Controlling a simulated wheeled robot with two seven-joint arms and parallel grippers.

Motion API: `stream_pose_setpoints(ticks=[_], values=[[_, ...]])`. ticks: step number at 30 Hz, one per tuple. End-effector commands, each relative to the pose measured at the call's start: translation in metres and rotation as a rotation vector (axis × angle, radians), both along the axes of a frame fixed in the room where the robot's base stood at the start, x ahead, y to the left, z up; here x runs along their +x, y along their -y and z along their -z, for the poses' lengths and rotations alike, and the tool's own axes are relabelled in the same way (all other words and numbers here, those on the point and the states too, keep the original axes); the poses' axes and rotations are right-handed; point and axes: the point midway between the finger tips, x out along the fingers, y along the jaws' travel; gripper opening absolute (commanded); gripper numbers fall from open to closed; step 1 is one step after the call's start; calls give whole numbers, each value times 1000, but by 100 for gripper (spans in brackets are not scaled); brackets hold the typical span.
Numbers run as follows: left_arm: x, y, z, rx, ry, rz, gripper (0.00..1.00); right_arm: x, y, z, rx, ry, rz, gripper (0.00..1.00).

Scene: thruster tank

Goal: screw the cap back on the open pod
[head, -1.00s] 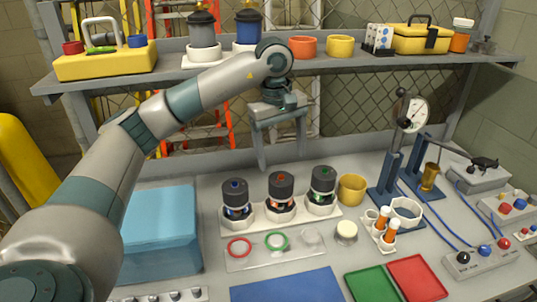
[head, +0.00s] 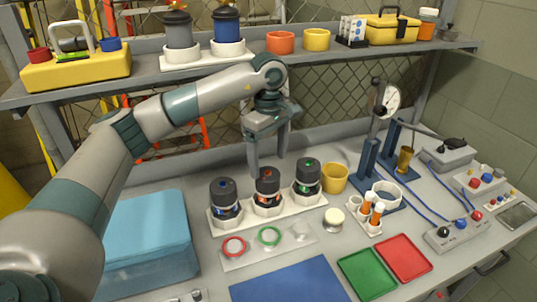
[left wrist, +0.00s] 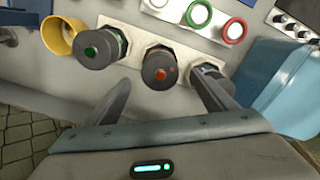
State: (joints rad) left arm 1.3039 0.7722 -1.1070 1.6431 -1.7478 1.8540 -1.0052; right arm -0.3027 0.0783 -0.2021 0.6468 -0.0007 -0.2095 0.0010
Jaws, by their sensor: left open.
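Three dark-capped pods stand in a white rack (head: 232,222) on the bench: one with a blue dot (head: 222,190), one with a red dot (head: 267,180), one with a green dot (head: 308,170). I cannot make out which pod is open. My left gripper (head: 268,165) is open and empty, pointing down just above and behind the red-dot pod. In the left wrist view the red-dot pod (left wrist: 160,69) shows between the two fingers (left wrist: 165,95), and the green-dot pod (left wrist: 99,50) lies left of them. The blue-dot pod is partly hidden by a finger there. My right gripper is out of view.
A yellow cup (head: 335,178), a cream-topped round piece (head: 335,218) and a vial holder stand right. A blue box (head: 145,240) stands left. The shelf (head: 140,80) runs behind.

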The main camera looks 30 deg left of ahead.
Motion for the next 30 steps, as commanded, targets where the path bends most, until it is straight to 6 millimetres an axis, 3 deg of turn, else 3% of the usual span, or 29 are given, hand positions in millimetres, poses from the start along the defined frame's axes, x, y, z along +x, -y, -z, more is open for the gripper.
stream_pose_setpoints(ticks=[6, 16, 28, 29, 30], values=[[-1, 0, 22, 1, -4, 1, 77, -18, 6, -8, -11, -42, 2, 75], [-1, 0, 59, 1, -3, 1, 77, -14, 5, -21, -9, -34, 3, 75], [0, 0, 67, 1, 0, 1, 77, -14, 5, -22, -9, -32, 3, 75], [0, 0, 67, 1, 0, 1, 75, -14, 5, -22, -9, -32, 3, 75], [0, 0, 67, 1, 0, 1, 65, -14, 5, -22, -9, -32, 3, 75]])
